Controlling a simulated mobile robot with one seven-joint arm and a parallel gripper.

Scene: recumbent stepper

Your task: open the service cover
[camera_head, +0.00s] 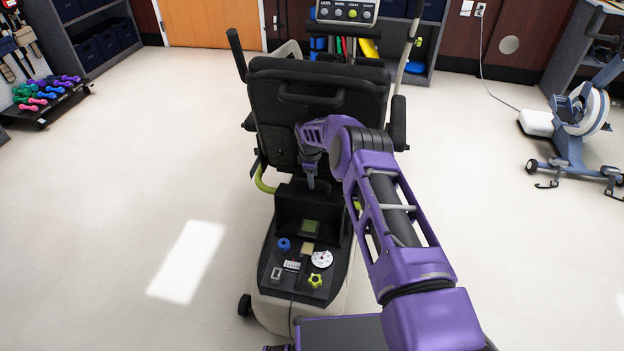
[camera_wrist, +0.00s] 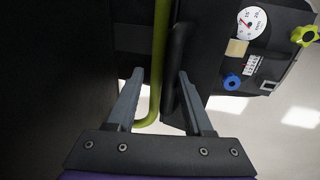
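The recumbent stepper stands with its black seat back (camera_head: 318,88) towards me. Below it is a dark rear housing (camera_head: 290,205) with a sloping control deck (camera_head: 300,252). I cannot tell for certain which dark panel is the service cover. My gripper (camera_head: 311,184) points down just behind the seat back, above the housing. In the wrist view my gripper (camera_wrist: 160,75) is open, with its two grey fingers apart. A yellow-green tube (camera_wrist: 157,62) and a dark rounded bar (camera_wrist: 179,60) show beyond and between the fingers. Contact with either cannot be told.
A dumbbell rack (camera_head: 48,100) is at the left, and a blue-grey exercise machine (camera_head: 578,125) at the right. Floor on both sides is clear.

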